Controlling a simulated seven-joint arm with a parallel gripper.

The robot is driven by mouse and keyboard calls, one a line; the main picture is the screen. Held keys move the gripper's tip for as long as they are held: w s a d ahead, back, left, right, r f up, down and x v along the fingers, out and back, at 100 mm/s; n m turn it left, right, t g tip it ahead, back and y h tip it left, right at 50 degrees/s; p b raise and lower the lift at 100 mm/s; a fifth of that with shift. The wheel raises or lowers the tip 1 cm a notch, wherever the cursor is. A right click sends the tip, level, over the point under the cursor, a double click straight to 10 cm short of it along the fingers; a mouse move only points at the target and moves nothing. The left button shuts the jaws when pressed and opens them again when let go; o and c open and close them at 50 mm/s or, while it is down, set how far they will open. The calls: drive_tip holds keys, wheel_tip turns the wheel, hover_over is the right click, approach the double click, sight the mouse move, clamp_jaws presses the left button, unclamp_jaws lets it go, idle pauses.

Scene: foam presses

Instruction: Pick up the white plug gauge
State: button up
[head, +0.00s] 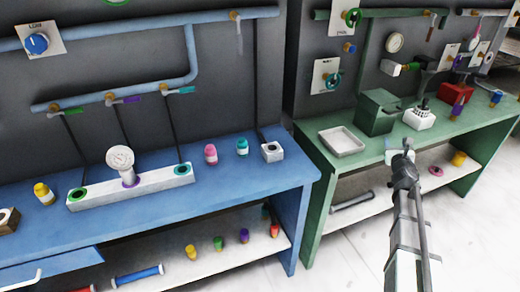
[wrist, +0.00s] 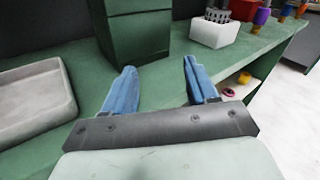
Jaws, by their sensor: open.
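No piece is plainly recognisable as the white plug gauge. A white dial gauge (head: 120,158) stands upright on the long white block on the blue bench, with a purple ring at its foot. A second round gauge (head: 394,42) is on the wall above the green bench. My gripper (head: 401,150) is over the front of the green bench, far to the right of the dial gauge. In the wrist view my gripper (wrist: 155,75) has its blue fingers wide apart, with only green bench top between them.
The green bench carries a pale tray (head: 341,141), a dark green box (head: 377,112), a white holder (head: 419,119) and a red box (head: 456,93). The blue bench (head: 240,185) holds coloured bottles and a small white block (head: 272,151). A gap separates the benches.

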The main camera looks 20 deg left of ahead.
drive_tip(key=w+a+r+m, duration=0.2)
drive_tip(key=a+r+m, duration=0.15)
drive_tip(key=a, duration=0.75)
drive_tip(key=w+a+r+m, duration=0.15)
drive_tip(key=a+r, duration=0.35)
drive_tip(key=a, duration=0.6)
drive_tip(key=s+a+m+g, duration=0.4)
drive_tip(key=a+m, duration=0.2)
drive_tip(key=a, duration=0.8)
drive_tip(key=m+g+h, duration=0.2)
drive_tip(key=g, duration=1.1)
approach(116, 148)
drive_tip(key=f, duration=0.7)
drive_tip(key=shift+s+a+f, duration=0.15)
drive_tip(key=shift+s+f, duration=0.1)
drive_tip(key=shift+s, duration=0.1)
drive_tip(key=shift+w+f, duration=0.25)
drive_tip(key=shift+f, duration=1.1)
drive_tip(key=shift+w+f, duration=0.2)
drive_tip(key=shift+f, duration=1.15)
